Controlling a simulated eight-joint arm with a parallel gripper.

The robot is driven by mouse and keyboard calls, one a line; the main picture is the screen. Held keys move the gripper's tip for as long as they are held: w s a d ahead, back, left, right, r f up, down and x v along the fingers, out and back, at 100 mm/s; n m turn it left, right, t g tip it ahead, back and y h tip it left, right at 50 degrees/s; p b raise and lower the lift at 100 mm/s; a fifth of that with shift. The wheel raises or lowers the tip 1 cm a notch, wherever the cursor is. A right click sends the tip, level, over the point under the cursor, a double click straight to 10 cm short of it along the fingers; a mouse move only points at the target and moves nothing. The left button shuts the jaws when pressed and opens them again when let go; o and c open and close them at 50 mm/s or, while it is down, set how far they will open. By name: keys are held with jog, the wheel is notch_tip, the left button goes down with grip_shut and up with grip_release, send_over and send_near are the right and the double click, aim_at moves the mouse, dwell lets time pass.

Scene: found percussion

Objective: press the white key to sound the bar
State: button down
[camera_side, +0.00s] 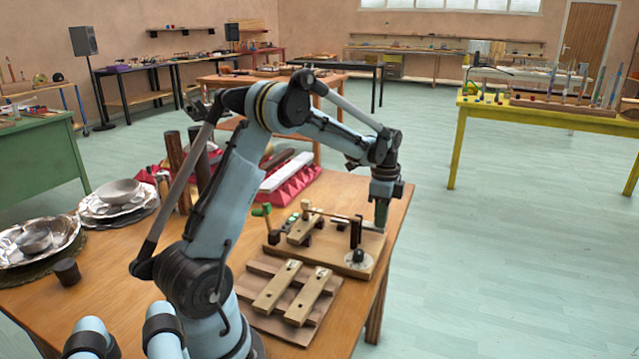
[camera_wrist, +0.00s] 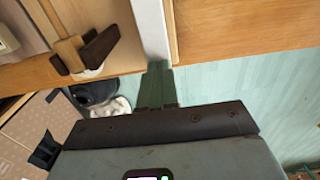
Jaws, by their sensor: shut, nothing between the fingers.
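My gripper (camera_side: 381,224) points down over the right side of a wooden board (camera_side: 372,262) with a striking mechanism. Its fingers are closed together with nothing between them. In the wrist view the fingertips (camera_wrist: 157,68) meet the near end of a white strip (camera_wrist: 152,28), which looks like the white key. Whether they touch it or hover above it, I cannot tell.
Two loose wooden bars (camera_side: 277,287) lie on a slatted base in front of the board. Foil-lined dishes (camera_side: 118,195) stand at the left of the table. Dark upright cylinders (camera_side: 176,168) and a red tray (camera_side: 285,186) stand behind my arm. The table's right edge is close to the board.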

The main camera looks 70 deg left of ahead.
jog(key=shift+r, duration=0.2)
notch_tip(320, 180, up, 14)
dwell(0.8)
jog(key=shift+d, duration=0.1)
dwell(0.5)
